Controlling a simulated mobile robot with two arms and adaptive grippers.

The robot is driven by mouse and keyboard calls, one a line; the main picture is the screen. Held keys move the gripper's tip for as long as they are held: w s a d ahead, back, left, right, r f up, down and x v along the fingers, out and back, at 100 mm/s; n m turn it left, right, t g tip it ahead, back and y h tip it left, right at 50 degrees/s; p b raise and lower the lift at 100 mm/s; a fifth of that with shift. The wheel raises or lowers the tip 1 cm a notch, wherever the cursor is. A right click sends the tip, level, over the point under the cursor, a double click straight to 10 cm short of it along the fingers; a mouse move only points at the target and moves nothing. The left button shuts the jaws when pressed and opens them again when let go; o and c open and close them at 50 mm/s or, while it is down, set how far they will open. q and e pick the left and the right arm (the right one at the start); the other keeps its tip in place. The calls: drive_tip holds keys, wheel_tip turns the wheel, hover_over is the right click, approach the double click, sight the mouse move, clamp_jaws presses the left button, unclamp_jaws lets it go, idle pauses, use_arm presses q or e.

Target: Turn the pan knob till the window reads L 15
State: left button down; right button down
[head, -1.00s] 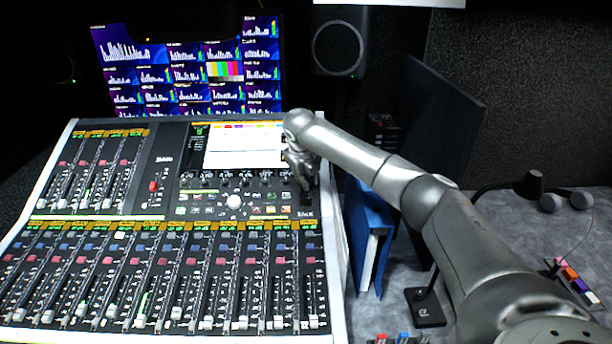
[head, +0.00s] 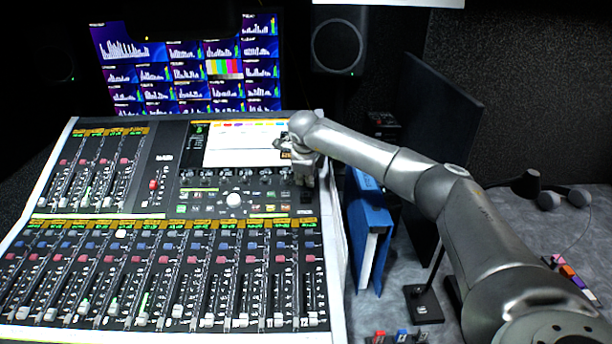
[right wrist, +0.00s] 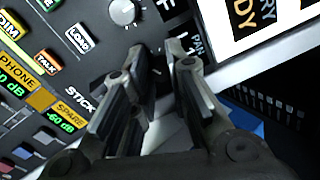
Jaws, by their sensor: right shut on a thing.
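My right gripper (head: 305,182) reaches down onto the right side of the mixing console (head: 160,222), beside the screen's lower right corner. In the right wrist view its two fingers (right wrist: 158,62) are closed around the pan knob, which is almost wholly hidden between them. A white "PAN" label (right wrist: 197,45) and a letter "L" show just right of the fingertips. In the head view a small amber readout (head: 285,156) shows at the left of the gripper; its text is too small to read. My left gripper is not in view.
Another knob (right wrist: 122,12) with a white pointer lies close to the fingertips. The console screen (head: 245,146) is left of the gripper, with fader rows below. A blue binder (head: 368,235) stands right of the console, under my right arm. A monitor wall (head: 190,65) is behind.

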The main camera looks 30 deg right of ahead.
idle(0.5)
drive_tip(key=c, duration=1.4)
unclamp_jaws()
drive_tip(key=shift+a, duration=0.1)
drive_tip(key=shift+o, duration=0.2)
drive_tip(key=v, duration=1.2)
